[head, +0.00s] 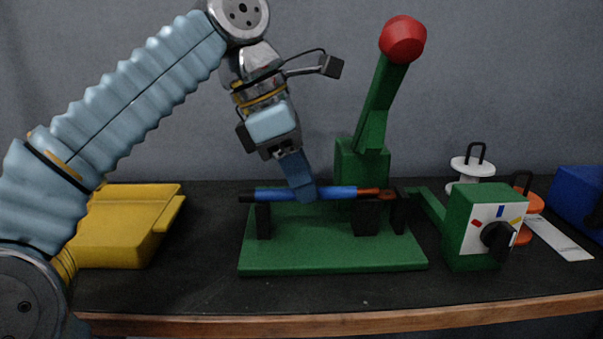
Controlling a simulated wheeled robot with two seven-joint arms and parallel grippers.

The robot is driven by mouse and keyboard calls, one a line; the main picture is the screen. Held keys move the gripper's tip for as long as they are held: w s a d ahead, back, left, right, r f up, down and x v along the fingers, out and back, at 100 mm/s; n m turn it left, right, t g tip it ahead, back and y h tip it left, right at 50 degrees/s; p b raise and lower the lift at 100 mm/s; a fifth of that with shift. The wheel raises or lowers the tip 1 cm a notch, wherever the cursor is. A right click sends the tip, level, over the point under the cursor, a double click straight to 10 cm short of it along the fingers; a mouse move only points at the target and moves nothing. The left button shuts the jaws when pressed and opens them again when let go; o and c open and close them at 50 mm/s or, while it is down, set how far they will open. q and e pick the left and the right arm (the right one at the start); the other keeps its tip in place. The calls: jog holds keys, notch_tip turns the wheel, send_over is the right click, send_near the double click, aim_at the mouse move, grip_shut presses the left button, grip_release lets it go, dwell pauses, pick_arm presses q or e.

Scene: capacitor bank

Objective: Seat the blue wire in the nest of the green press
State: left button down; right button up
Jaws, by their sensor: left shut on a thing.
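The blue wire (335,192) lies level across the green press (333,256), with a black end at the left and a copper-coloured end at the right. My left gripper (303,194) points down from above and is shut on the blue wire near its middle. The wire runs over the dark supports of the nest (365,217). I cannot tell whether it rests in them or sits just above. The press lever with its red knob (403,39) stands raised, tilted to the right. My right gripper is not in view.
A green box with a black dial (497,237) is joined to the press at the right. Behind it stand a white spool (470,170) and an orange spool (527,203). A blue bin (578,193) is far right, a yellow container (118,232) left. The table's front strip is clear.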

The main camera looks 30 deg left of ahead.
pick_arm(q)
jog(key=shift+f, duration=0.15)
jog(key=c, duration=1)
grip_release()
